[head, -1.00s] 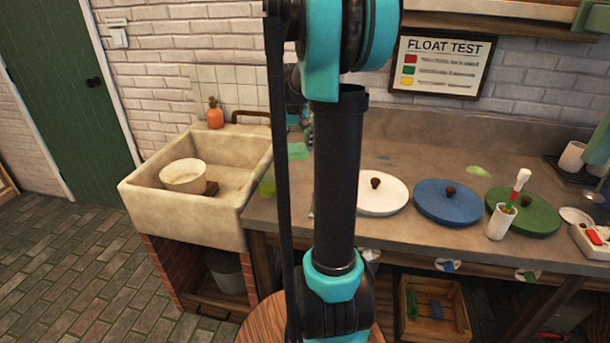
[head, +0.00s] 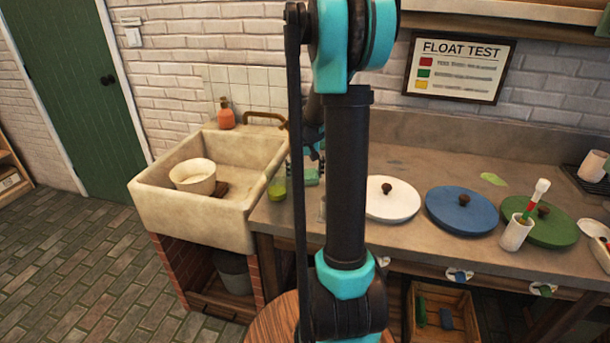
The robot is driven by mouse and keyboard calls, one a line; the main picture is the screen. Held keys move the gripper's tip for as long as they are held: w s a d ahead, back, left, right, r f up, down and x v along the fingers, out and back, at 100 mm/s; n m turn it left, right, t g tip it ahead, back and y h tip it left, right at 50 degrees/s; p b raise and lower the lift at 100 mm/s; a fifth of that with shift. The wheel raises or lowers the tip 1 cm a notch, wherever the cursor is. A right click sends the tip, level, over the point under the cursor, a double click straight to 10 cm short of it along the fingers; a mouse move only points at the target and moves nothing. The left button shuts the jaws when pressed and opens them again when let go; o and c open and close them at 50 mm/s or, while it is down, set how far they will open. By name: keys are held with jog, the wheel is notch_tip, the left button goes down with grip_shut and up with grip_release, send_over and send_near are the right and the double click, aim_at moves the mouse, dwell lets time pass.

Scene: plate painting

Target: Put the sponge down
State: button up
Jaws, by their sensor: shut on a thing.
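A green sponge (head: 311,175) shows just left of my dark arm link, low over the left end of the counter near the sink. My gripper (head: 313,156) is mostly hidden behind my own arm, and only a small part shows above the sponge. It is shut on the sponge. I cannot tell whether the sponge touches the counter (head: 410,233).
A yellow-green glass (head: 277,188) stands close left of the sponge. White (head: 389,205), blue (head: 445,215) and green (head: 560,229) round lids lie to the right. A stone sink (head: 240,162) holding a white pot (head: 193,177) is at the left.

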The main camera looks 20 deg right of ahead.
aim_at(305, 177)
jog(key=shift+f, duration=0.15)
jog(key=o, duration=1.2)
jog(key=shift+f, duration=0.1)
jog(key=r, duration=0.4)
jog(key=s+r, duration=0.1)
jog(key=r, duration=0.7)
jog(key=shift+s+a+r, duration=0.15)
jog(key=shift+s, duration=0.1)
